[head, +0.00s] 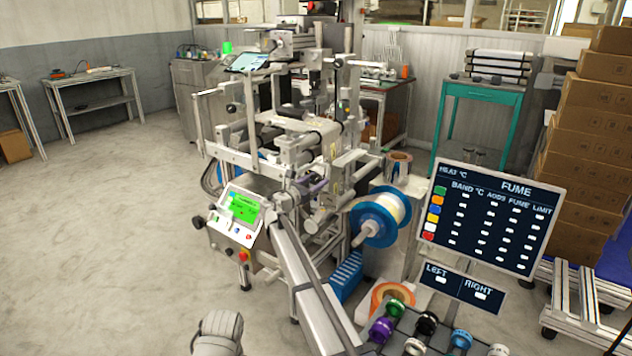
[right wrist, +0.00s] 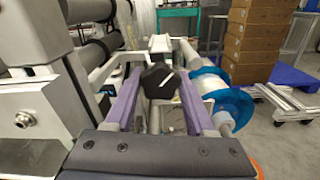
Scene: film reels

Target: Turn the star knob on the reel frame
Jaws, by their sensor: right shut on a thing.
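The star knob (right wrist: 158,82) is black with a pale line on its face; in the right wrist view it sits between the two purple fingers of my right gripper (right wrist: 155,92). The fingers are shut on it, one on each side. In the head view my right gripper (head: 312,187) is at the front of the reel frame (head: 262,163), and the knob is too small or hidden to make out there. The blue-flanged reel (head: 378,216) is on the frame's right side; it also shows right of the knob in the wrist view (right wrist: 232,103).
A control box with a green screen (head: 240,208) is left of my right arm. A dark FUME board (head: 490,215) stands at right, above a rack of coloured spools (head: 425,322). Stacked cartons (head: 590,130) are at far right. The floor at left is clear.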

